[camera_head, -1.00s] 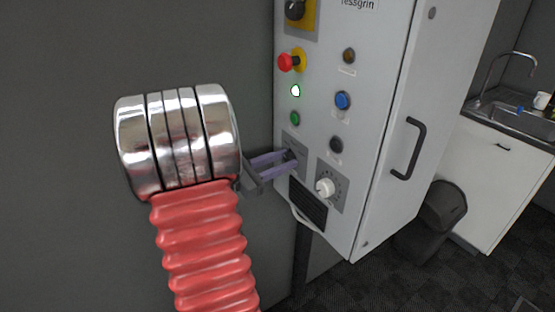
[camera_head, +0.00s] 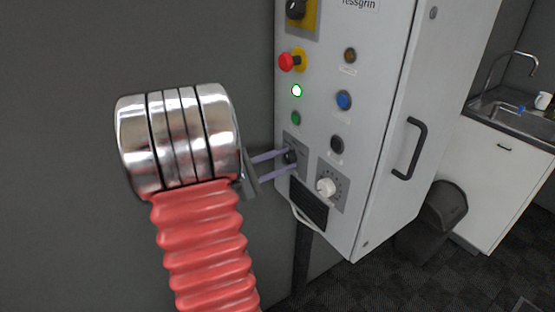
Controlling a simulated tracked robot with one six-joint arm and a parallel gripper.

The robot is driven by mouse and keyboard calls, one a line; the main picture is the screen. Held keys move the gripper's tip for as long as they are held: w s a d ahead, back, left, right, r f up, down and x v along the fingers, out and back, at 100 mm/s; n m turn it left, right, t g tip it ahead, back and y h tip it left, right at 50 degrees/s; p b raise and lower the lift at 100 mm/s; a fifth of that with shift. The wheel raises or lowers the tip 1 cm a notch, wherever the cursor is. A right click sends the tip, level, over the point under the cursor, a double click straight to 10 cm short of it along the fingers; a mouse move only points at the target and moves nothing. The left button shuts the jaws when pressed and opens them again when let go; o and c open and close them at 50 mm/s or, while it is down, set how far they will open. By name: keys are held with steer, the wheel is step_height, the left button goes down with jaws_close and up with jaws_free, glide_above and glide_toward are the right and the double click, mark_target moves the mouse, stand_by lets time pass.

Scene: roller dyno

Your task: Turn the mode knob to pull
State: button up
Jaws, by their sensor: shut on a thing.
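A small dark knob (camera_head: 291,156) sits on a grey plate low on the left of the cabinet's front panel. Its label is too small to read, and so is its exact pointing direction. My gripper (camera_head: 292,162) reaches it from the left with two pale purple fingers, one above the other, and is shut on the knob. The fingertips partly cover the knob and its plate. The shiny metal and red ribbed part of my arm hides the gripper's back end. A white knob (camera_head: 326,187) on a grey dial plate sits just right and below.
A black door handle (camera_head: 406,148) sticks out at right. A bin (camera_head: 447,207) and a sink (camera_head: 510,115) stand beyond.

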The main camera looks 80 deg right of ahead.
steer(key=shift+w+d+r+m, duration=0.15)
steer(key=shift+r+m, duration=0.2)
steer(key=shift+m, duration=0.35)
steer(key=o, duration=1)
steer(key=shift+f, duration=0.15)
steer(key=shift+o, duration=0.2)
steer(key=v, duration=1.3)
steer(key=shift+w+a, duration=0.25)
steer(key=shift+a, duration=0.05)
